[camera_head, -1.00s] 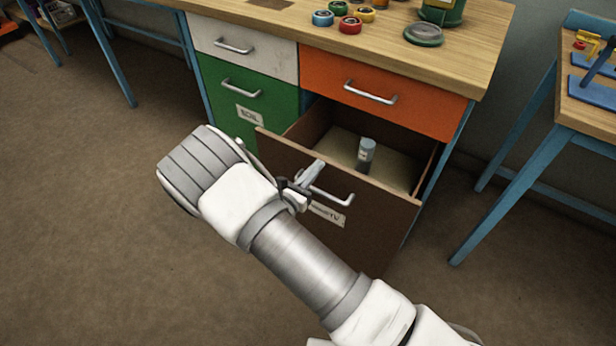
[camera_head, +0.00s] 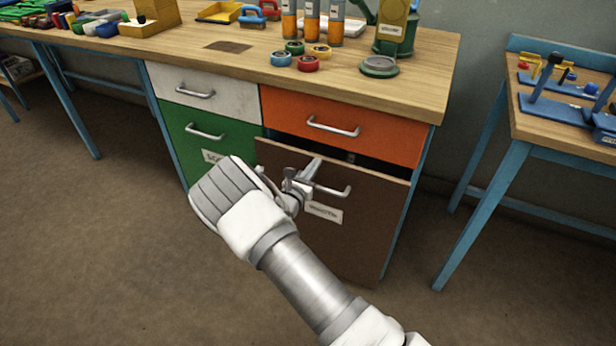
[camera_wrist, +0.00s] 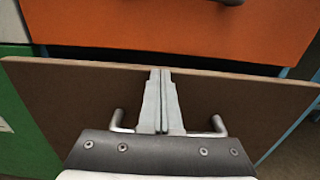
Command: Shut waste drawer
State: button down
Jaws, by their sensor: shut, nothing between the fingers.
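The waste drawer has a brown front (camera_head: 365,238) with a white label (camera_head: 323,212) and a metal bar handle (camera_head: 335,190). It stands a little way out, with a narrow dark gap behind its top edge under the orange drawer. In the wrist view the brown front (camera_wrist: 85,95) fills the middle. My gripper (camera_head: 314,166) is shut and empty, its fingers at the drawer front near the top edge. In the wrist view the fingers (camera_wrist: 160,78) lie between the two handle posts, close to the front; I cannot tell if they touch. The drawer's inside is mostly hidden.
An orange drawer (camera_head: 340,128) is above, with a white drawer (camera_head: 205,88) and a green drawer (camera_head: 205,134) to the left. The wooden bench top (camera_head: 235,62) carries jars and coloured rolls. A blue-legged side table (camera_head: 480,215) stands right. The floor at left is clear.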

jog(key=shift+x, duration=1.15)
jog(key=shift+s+a, duration=0.1)
